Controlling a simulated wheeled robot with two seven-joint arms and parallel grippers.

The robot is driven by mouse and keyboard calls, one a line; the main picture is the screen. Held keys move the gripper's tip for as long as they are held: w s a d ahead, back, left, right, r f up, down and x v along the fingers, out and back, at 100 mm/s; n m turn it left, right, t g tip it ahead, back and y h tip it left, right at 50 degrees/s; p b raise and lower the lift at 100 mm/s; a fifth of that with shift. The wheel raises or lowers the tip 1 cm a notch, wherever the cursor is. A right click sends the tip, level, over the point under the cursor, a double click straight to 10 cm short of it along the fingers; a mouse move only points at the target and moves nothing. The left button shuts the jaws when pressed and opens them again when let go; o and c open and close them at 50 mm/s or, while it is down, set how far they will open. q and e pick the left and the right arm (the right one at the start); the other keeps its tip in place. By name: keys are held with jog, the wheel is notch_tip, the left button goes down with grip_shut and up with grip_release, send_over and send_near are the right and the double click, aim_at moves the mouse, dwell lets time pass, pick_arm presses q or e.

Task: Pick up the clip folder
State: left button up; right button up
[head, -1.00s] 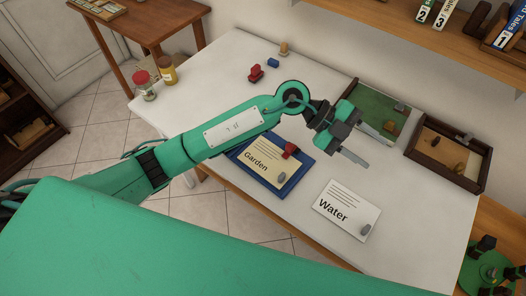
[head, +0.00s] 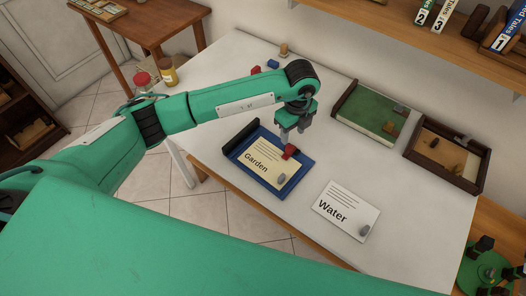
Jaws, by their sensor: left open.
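The clip folder (head: 238,178) looks like a flat blue board lying on the white table, with a dark bar along its left edge. A cream card labelled "Garden" (head: 262,160) lies on it, with a small grey stone on the card. A small red object (head: 291,152) sits at the folder's upper right. My left gripper (head: 292,136) points down with its fingers apart, over the folder's upper right edge, close behind the red object. I cannot tell its exact height. My right gripper is not in view.
A white "Water" card (head: 345,210) with a grey stone lies right of the folder. A green-floored tray (head: 345,118) and a brown sand tray (head: 448,180) stand behind. A green round stand (head: 490,268) is at lower right.

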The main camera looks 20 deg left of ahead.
aim_at(289, 146)
pick_arm(q)
jog(key=shift+f, duration=1.15)
jog(key=shift+s+a+f+p, duration=0.1)
jog(key=shift+s+f+p, duration=0.05)
jog(key=shift+f+p, duration=0.3)
jog(key=shift+s+a+f+p, duration=0.1)
jog(key=shift+s+f+p, duration=0.1)
jog(key=shift+f, duration=0.35)
notch_tip(289, 146, down, 2)
jog(key=shift+f, duration=0.4)
jog(key=shift+c, duration=0.7)
jog(key=shift+w, duration=0.1)
grip_shut()
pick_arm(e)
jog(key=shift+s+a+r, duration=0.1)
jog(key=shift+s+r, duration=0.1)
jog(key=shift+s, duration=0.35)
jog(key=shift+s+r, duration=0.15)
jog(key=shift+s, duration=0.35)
